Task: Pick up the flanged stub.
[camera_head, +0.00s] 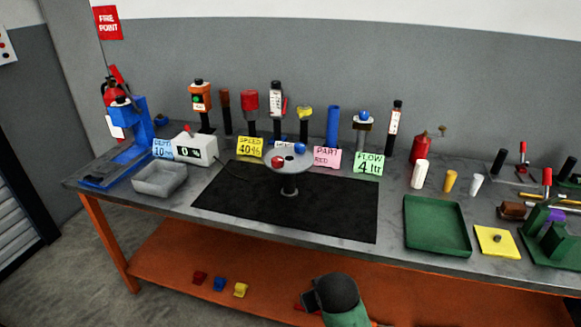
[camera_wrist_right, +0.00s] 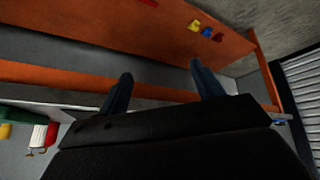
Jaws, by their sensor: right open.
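The tilting positioner has a round grey plate (camera_head: 289,161) on a short dark post, standing on a black mat. A red part (camera_head: 277,162) and a blue part (camera_head: 300,148) sit on the plate. I cannot tell which of these, if either, is the flanged stub. My right arm (camera_head: 338,294) shows at the bottom of the head view, in front of the bench. In the right wrist view my right gripper (camera_wrist_right: 158,85) is open and empty, its two dark fingers spread toward the bench front. My left gripper is out of view.
A grey bin (camera_head: 160,180), a control box (camera_head: 195,148) and a blue press (camera_head: 128,130) stand at left. A green tray (camera_head: 436,227) and a yellow pad (camera_head: 497,242) lie at right. Small blocks (camera_head: 219,284) lie on the orange shelf (camera_head: 180,262). The front of the black mat (camera_head: 330,213) is clear.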

